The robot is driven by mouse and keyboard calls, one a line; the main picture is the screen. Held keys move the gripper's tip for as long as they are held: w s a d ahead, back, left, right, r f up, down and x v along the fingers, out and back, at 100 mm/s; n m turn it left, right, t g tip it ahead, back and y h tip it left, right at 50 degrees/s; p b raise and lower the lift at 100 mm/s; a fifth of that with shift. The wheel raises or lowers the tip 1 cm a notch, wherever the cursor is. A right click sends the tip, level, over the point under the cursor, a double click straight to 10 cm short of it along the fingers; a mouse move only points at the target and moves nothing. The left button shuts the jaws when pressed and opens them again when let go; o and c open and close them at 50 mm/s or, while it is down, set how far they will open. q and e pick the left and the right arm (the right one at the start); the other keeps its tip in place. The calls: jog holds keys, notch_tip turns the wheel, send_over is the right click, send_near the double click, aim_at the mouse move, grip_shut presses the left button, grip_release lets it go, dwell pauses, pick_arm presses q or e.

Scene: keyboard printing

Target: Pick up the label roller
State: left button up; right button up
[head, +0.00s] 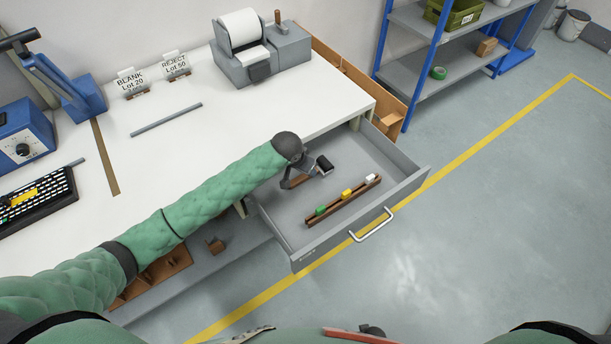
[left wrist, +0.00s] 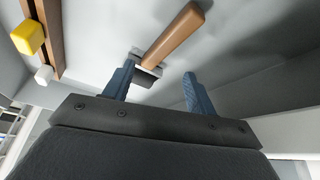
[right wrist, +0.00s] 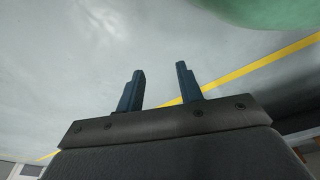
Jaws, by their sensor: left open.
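The handle shows beyond the gap; I cannot tell whether a finger touches the roller. My right gripper (right wrist: 160,70) shows only in its wrist view, open and empty above the floor.
The drawer (head: 410,182) has raised walls around the roller. A wooden rail (head: 336,205) with green, yellow and white blocks lies beside it. The white worktop (head: 225,125) borders the drawer, with a label printer (head: 255,50) at the back. A blue-framed shelf stands behind right.

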aim_at(304, 177)
pick_arm(q)
jog(key=shift+w+d+f+p, duration=0.15)
jog(key=shift+d+f+p, duration=0.1)
jog(key=shift+f+p, duration=0.05)
jog(key=p+x, duration=0.2)
jog(key=x, duration=0.1)
jog(key=shift+d+f, duration=0.25)
jog(key=shift+w+f, duration=0.15)
jog(key=shift+f, duration=0.35)
grip_shut()
pick_arm(e)
jog(key=s+f, duration=0.1)
jog(key=s+d+f, duration=0.1)
jog(key=s, duration=0.1)
jog(key=s+d+f, duration=0.1)
jog(key=shift+s+f, duration=0.1)
jog(key=shift+s, duration=0.15)
